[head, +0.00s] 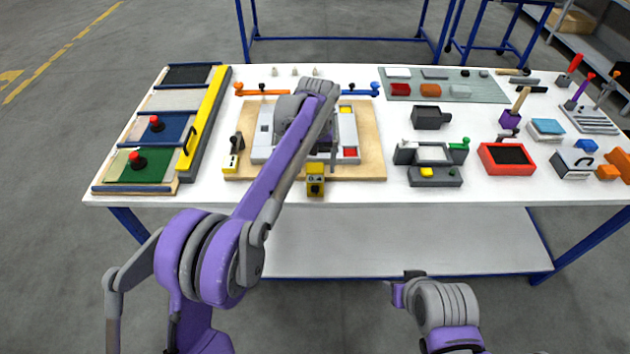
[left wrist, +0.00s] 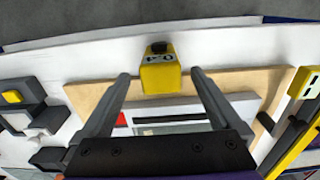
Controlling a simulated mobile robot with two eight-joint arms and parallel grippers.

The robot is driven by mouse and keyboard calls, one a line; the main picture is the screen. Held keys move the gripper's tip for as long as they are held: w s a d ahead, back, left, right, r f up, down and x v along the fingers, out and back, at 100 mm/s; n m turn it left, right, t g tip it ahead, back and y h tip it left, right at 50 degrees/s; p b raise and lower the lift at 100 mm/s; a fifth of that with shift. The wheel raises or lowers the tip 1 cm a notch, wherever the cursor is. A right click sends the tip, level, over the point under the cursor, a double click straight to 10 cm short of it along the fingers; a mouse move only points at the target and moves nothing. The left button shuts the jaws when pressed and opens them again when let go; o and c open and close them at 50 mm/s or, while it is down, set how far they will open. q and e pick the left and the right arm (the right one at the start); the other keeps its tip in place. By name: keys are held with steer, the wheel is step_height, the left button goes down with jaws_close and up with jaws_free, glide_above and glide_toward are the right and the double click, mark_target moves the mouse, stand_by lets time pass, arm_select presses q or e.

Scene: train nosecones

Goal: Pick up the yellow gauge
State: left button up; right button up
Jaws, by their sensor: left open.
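The gauge also shows in the left wrist view (left wrist: 160,75), at the top middle. My left gripper (left wrist: 160,74) is open and empty, its two fingers apart and pointing towards the gauge, which appears between the fingertips. In the head view my left gripper (head: 327,150) is over the board behind the gauge, partly hidden by my arm. My right gripper does not show clearly; only right arm parts appear.
The wooden board (head: 373,168) carries a grey and white fixture. A grey fixture (head: 435,176) with a yellow button stands to the right. White table is clear left and right of the gauge.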

mark_target(315, 181)
arm_select(q)
step_height(315, 181, down, 7)
steer(key=shift+w+f, duration=0.1)
steer(key=shift+w, duration=0.05)
jaws_close()
stand_by(0.7)
